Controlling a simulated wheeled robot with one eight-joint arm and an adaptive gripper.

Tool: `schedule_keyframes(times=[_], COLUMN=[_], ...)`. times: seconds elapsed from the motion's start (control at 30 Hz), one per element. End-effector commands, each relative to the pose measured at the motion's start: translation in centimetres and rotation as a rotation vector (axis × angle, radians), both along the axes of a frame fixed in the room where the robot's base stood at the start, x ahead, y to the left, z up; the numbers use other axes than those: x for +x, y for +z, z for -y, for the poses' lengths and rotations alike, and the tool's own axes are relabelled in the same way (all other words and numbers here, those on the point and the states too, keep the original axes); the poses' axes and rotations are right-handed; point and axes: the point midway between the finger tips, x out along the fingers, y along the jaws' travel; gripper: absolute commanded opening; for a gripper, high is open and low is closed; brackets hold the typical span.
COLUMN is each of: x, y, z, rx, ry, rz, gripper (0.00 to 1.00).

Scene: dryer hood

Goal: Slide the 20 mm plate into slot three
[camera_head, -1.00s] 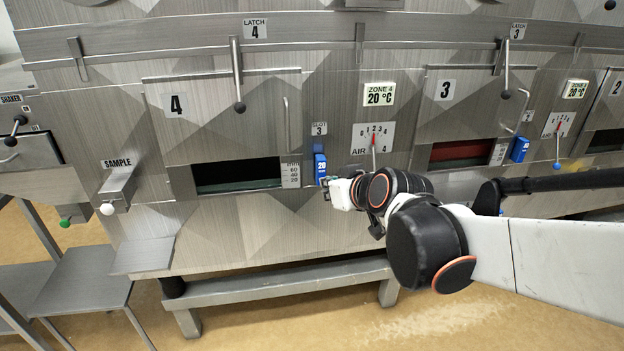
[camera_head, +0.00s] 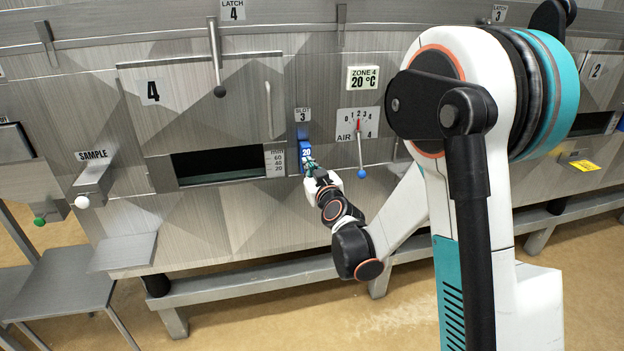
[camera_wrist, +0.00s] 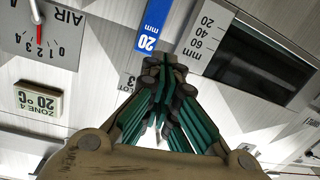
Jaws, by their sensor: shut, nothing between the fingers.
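The blue 20 mm plate (camera_head: 306,151) stands upright on the hood front, just right of the zone 4 opening and below the slot 3 label (camera_head: 302,114). In the wrist view the plate (camera_wrist: 150,28) runs from the top edge down toward my fingertips, its "20 mm" marking readable. My gripper (camera_head: 310,164) is shut and empty, its tips in front of the plate in the head view. In the wrist view my gripper (camera_wrist: 165,66) covers part of the slot label (camera_wrist: 127,84). I cannot tell whether the tips touch the plate, or how deep the plate sits.
The dark zone 4 opening (camera_head: 222,162) and its mm scale (camera_head: 275,162) lie left of the plate. The air lever's blue knob (camera_head: 362,173) sticks out to the right. A sample handle (camera_head: 92,184) and steel bench (camera_head: 68,276) stand left. A rail (camera_head: 240,280) runs below.

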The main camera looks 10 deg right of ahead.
Motion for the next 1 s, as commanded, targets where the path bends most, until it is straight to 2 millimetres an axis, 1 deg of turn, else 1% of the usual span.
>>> schedule_keyframes(times=[0.03,0.1,0.2,0.3,0.57,0.67,1.0], x=[0.5,0.9,1.3,1.5,2.3,3.1,6.8], y=[-1.1,-2.1,-3.1,-3.7,-3.9,-3.9,-3.8], z=[0.3,0.7,1.2,1.5,1.6,1.6,1.6], rx=[-0.002,-0.007,-0.011,-0.014,-0.016,-0.016,-0.015], ry=[-0.013,-0.029,-0.049,-0.059,-0.066,-0.067,-0.066], rz=[0.014,0.031,0.049,0.058,0.064,0.063,0.063], gripper=[0.00,0.00,0.00,0.00,0.00,0.00,0.00])
